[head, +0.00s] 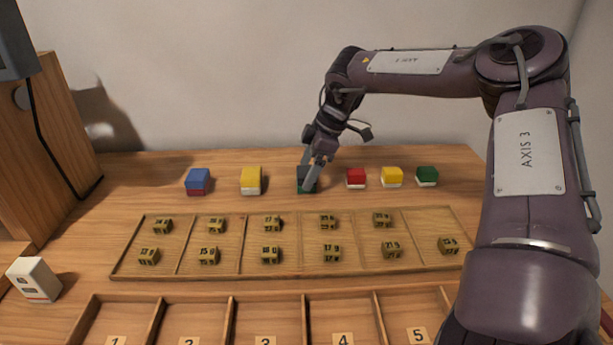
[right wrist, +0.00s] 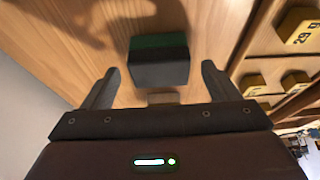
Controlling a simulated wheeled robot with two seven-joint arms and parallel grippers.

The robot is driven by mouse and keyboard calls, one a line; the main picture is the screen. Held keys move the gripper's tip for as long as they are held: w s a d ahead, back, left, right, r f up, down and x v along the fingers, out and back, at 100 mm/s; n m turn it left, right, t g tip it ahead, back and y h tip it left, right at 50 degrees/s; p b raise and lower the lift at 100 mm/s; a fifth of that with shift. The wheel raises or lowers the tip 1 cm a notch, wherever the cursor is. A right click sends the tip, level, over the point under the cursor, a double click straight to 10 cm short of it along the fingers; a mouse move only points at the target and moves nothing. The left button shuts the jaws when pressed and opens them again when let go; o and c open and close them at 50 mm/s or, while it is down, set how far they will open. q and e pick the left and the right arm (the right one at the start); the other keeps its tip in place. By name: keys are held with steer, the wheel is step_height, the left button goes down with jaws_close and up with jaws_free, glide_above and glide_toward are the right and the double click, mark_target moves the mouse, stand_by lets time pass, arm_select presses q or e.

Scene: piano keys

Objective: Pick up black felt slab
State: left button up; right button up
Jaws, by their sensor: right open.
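The black felt slab (right wrist: 158,70) shows in the right wrist view as a dark block face with a green side behind it. In the head view a dark block with a green lower part (head: 301,188) stands in the back row, largely hidden by my right gripper (head: 308,184). In the right wrist view my right gripper (right wrist: 160,68) is open, one finger to each side of the block, with gaps on both sides. Neither finger visibly touches it. I cannot tell how deep the block lies between the fingers. My left gripper is not in view.
Blue-red (head: 198,181), yellow-white (head: 251,181), red-white (head: 356,178), yellow-white (head: 392,177) and green-white blocks (head: 427,176) flank it. In front lie a divided wooden tray (head: 118,268) of small numbered blocks and numbered compartments (head: 231,328). A white box (head: 34,280) stands left.

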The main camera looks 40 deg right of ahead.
steer(key=c, duration=1.1)
steer(key=shift+o, duration=0.2)
steer(key=shift+r, duration=0.1)
